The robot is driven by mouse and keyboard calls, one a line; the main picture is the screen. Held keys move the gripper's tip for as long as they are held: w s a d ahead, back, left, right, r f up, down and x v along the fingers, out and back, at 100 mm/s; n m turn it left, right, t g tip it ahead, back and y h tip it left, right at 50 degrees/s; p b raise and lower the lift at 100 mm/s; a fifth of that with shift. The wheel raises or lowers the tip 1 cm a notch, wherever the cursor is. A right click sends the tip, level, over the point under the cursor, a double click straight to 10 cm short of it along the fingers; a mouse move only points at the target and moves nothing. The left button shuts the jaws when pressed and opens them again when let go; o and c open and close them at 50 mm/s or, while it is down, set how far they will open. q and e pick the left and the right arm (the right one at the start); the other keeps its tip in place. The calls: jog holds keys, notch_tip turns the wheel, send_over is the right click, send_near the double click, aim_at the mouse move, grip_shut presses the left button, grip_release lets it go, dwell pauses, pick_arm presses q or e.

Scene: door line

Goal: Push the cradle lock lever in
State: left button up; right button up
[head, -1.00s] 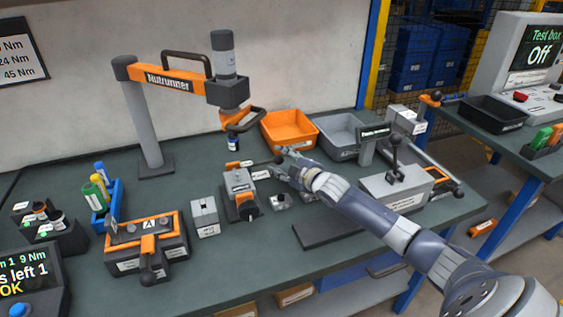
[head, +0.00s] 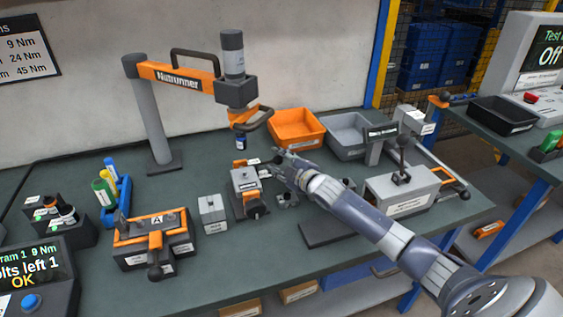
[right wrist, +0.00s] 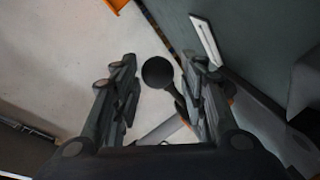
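The small grey cradle (head: 246,190) with orange parts stands mid-bench below the nutrunner head. A lever with a black ball knob reaches from its back toward my right gripper (head: 279,162), which is at the knob end, right of the cradle. In the right wrist view the black knob (right wrist: 158,73) shows between the two spread fingers of my right gripper (right wrist: 160,105), its rod running down to the right. Whether the fingers touch it I cannot tell. My right gripper is open and holds nothing. My left gripper is out of view.
The nutrunner (head: 180,77) hangs above and behind the cradle. A grey block (head: 212,214) and an orange fixture marked A (head: 150,243) stand to the left. An orange bin (head: 296,128) and grey bin (head: 348,136) stand behind. A grey press (head: 402,190) stands at right.

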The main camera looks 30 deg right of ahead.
dwell(0.3)
jog(key=shift+s, duration=0.25)
jog(key=v, duration=1.1)
jog(key=shift+s+r, duration=0.15)
jog(key=shift+s, duration=0.05)
jog(key=shift+a, duration=0.1)
